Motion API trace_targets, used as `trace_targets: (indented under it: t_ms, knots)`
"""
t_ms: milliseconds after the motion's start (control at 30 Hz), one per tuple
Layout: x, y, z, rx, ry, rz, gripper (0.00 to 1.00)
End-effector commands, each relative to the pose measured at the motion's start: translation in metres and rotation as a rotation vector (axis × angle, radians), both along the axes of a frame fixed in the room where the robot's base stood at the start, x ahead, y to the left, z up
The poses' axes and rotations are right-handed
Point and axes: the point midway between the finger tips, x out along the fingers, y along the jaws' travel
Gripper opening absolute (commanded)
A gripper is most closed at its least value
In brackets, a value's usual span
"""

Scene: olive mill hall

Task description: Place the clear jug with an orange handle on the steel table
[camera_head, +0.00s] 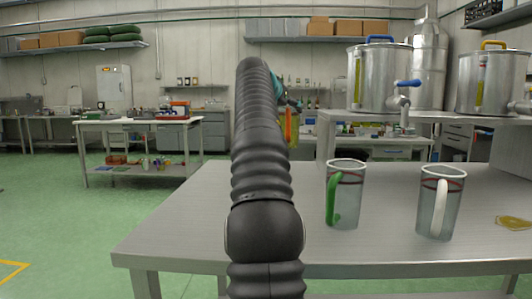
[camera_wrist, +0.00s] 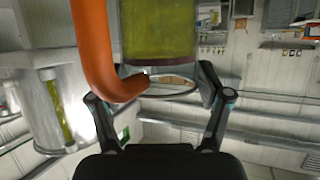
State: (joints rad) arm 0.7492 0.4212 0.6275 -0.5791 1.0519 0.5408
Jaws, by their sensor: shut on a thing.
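The clear jug with yellow-green liquid (camera_wrist: 158,32) and its orange handle (camera_wrist: 93,45) fill the upper part of the wrist view, where the room appears upside down. My gripper (camera_wrist: 155,88) is shut on this jug near its rim, with a finger on either side; the exact contact is hard to see. In the head view my arm hides most of the gripper and jug; the orange handle (camera_head: 287,127) shows just right of the arm, above the far edge of the steel table (camera_head: 190,225). The table's left part is bare.
A clear jug with a green handle (camera_head: 345,195) and one with a white handle (camera_head: 440,205) stand on the table's right half. A yellowish flat item (camera_head: 514,222) lies at far right. Steel tanks (camera_head: 380,78) stand on a raised shelf behind. Another table (camera_head: 135,120) stands back left.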

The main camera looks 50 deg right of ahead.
Motion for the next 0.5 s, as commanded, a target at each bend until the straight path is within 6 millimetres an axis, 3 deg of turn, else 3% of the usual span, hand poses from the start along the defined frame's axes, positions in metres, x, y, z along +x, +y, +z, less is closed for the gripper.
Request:
trace_targets:
  t_ms: [500]
  knots:
    - [0.059,0.058,-0.051,0.0,0.002,0.004,0.07]
